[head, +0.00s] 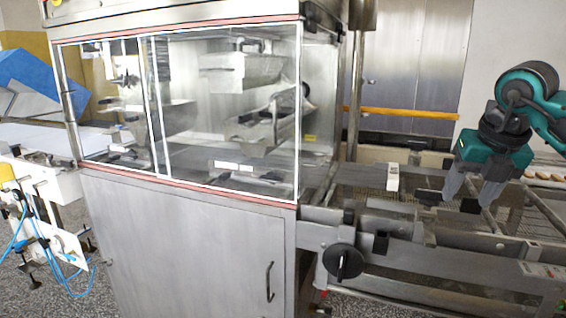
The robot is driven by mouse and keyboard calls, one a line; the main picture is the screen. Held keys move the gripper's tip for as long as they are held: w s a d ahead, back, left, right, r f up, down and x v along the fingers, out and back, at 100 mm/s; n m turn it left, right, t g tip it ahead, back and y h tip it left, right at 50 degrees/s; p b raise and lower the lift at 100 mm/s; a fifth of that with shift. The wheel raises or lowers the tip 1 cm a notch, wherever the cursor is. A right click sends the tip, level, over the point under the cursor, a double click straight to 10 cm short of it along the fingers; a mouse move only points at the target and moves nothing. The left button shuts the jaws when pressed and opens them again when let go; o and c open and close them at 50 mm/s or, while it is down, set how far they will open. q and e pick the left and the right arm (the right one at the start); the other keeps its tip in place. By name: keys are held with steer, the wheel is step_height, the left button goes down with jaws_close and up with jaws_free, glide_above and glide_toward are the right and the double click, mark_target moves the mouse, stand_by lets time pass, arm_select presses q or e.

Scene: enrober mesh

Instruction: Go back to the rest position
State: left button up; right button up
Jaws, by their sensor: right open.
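My right gripper (471,197) is teal and black with grey fingers. It hangs at the right of the head view, pointing down over the wire mesh conveyor (345,178). Its fingers are apart and I see nothing held between them. My left gripper does not show. A small white block (393,177) stands on the conveyor to the left of my right gripper, apart from it.
The steel enrober (190,245) with clear panels fills the left and middle. A black knob (343,262) sits on the conveyor's front side. Small brown pieces (543,177) lie at the far right. An orange rail (405,113) runs behind.

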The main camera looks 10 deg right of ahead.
steer(key=w+a+f+n+y, duration=0.2)
steer(key=a+f+n+y, duration=0.15)
steer(key=a+f, duration=0.4)
steer(key=s+a+f+m+t+y+p, duration=0.1)
steer(key=s+a+m+t+y, duration=0.15)
steer(key=a+y, duration=0.75)
steer(key=s+a+m+t+y+p, duration=0.15)
steer(key=a+m+y, duration=0.35)
steer(key=a, duration=0.8)
steer(key=s+d+f+m+t+h+p, duration=0.15)
steer(key=d+f+m+t+h, duration=0.45)
steer(key=f+m+t+h, duration=0.85)
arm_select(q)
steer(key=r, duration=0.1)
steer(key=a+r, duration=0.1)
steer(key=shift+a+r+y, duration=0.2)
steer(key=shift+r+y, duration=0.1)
arm_select(e)
steer(key=s+d+f+m+g+h, duration=0.1)
steer(key=s+d+f+m+g, duration=0.2)
steer(key=s+f+m+g, duration=0.7)
steer(key=s+f+g, duration=0.2)
steer(key=s+f, duration=0.1)
steer(key=shift+d+f, duration=0.3)
steer(key=shift+d, duration=0.05)
